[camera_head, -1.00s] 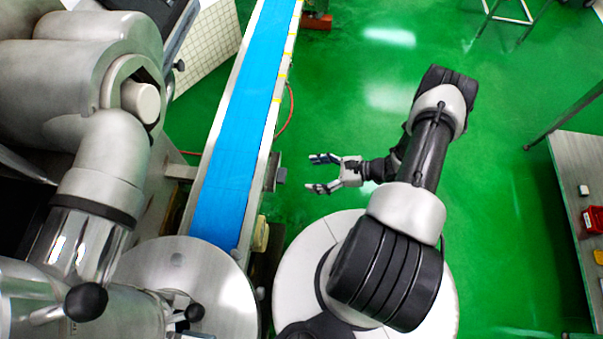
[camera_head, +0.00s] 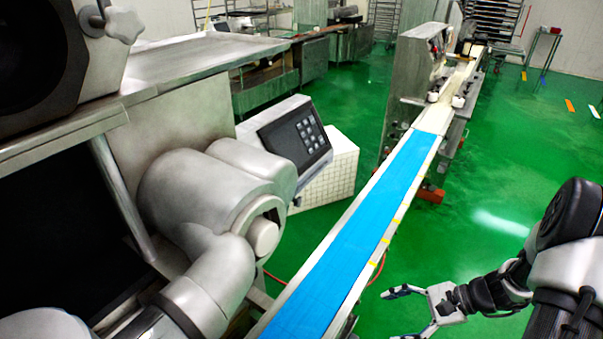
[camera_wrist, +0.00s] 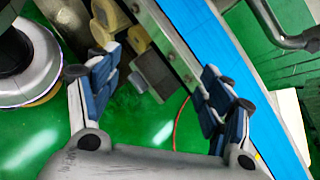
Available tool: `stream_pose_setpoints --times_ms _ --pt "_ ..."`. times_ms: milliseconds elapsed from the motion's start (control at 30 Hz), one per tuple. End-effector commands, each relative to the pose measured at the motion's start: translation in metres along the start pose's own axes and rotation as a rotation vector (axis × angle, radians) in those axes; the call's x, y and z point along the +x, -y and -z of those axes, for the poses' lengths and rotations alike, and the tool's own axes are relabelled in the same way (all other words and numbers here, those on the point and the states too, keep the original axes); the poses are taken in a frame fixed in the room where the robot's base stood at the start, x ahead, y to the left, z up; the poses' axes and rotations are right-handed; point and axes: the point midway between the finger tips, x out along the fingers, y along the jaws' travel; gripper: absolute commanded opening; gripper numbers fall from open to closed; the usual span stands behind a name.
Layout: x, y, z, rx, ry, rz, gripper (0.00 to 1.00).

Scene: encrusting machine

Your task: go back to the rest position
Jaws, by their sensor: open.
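My gripper (camera_head: 396,312) is at the lower right in the head view, to the right of the blue conveyor belt (camera_head: 350,258). Its fingers are spread and nothing is between them. In the wrist view my gripper (camera_wrist: 160,100) also shows open, with blue pads on both fingers. The belt (camera_wrist: 200,42) runs diagonally past the right finger there. Beyond the fingertips is a grey block (camera_wrist: 155,75) on the conveyor's side. My arm reaches in from the right edge of the head view.
The large grey encrusting machine (camera_head: 215,195) fills the left, with a control panel (camera_head: 295,140) beside it. The conveyor runs back to a metal housing (camera_head: 415,70). Green floor (camera_head: 500,175) is open right of the conveyor. A red cable (camera_head: 375,270) hangs beside the belt.

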Motion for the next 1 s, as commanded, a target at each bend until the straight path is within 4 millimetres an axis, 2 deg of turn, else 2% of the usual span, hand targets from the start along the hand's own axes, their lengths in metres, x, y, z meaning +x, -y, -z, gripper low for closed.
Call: stream_pose_setpoints --times_ms 33,200,367,500,700,800,1000 --pt "-0.009 0.008 -0.023 -0.078 -0.033 -0.044 0.73" --pt "-0.032 0.016 -0.091 -0.316 -0.136 -0.188 0.73" --pt "-0.051 0.011 -0.151 -0.541 -0.242 -0.309 0.73" --pt "-0.066 0.000 -0.196 -0.738 -0.342 -0.399 0.73" --pt "-0.086 -0.025 -0.248 -1.016 -0.501 -0.500 0.73" --pt "-0.097 -0.039 -0.267 -1.150 -0.585 -0.534 0.73" --pt "-0.112 -0.061 -0.289 -1.357 -0.728 -0.572 0.73"
